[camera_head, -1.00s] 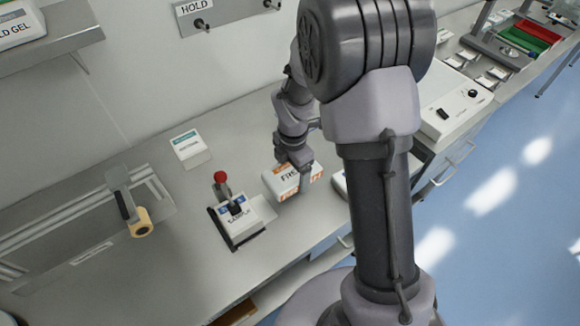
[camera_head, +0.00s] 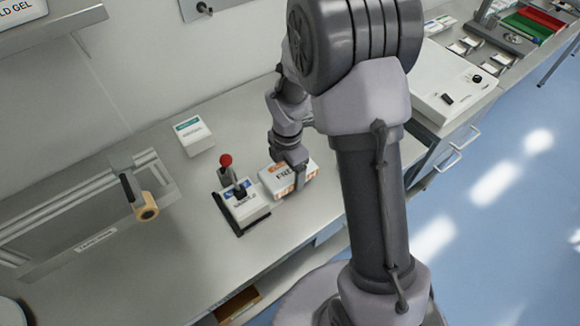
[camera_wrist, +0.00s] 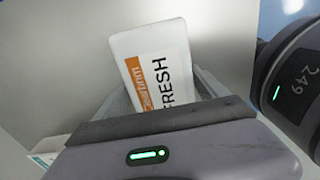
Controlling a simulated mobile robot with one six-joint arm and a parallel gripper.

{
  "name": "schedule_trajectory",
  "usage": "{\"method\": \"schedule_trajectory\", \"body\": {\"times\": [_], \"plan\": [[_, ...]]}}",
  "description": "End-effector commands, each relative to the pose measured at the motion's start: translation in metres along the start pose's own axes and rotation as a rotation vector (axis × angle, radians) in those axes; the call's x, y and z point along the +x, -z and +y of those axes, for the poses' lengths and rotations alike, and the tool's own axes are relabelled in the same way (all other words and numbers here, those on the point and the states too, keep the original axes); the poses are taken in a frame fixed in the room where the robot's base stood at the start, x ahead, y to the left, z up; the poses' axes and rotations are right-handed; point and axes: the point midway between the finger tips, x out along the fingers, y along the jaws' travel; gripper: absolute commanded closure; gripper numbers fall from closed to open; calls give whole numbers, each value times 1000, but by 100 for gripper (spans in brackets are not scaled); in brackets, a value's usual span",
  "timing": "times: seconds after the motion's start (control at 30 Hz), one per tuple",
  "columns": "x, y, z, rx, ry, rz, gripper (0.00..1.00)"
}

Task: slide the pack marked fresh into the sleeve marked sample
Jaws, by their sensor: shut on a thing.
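The pack marked FRESH (camera_head: 277,183) is a white box with an orange band. My gripper (camera_head: 291,174) is shut on it and holds it at the right of the sleeve. The pack also shows in the wrist view (camera_wrist: 150,66), between the jaws, with its near end hidden by the gripper body. The sleeve marked sample (camera_head: 246,212) is a white and blue box in a dark holder with a red-knobbed clamp (camera_head: 226,161) at its back. The pack's left end is very close to the sleeve; I cannot tell whether they touch.
Another white box with a teal band (camera_head: 194,136) stands behind the sleeve. A trimmer with a tan-ended handle (camera_head: 146,208) lies to the left. A white device (camera_head: 452,82) stands at the right. The bench front by the sleeve is clear.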

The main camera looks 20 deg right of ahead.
Motion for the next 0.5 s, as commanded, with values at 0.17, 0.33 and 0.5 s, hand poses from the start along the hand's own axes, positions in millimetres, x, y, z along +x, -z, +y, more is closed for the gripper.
{"method": "schedule_trajectory", "body": {"times": [0.17,0.33,0.5], "plan": [[14,4,0,-1,-1,0,75],[18,11,1,-2,-1,0,75],[18,23,1,-1,-1,0,75]]}}
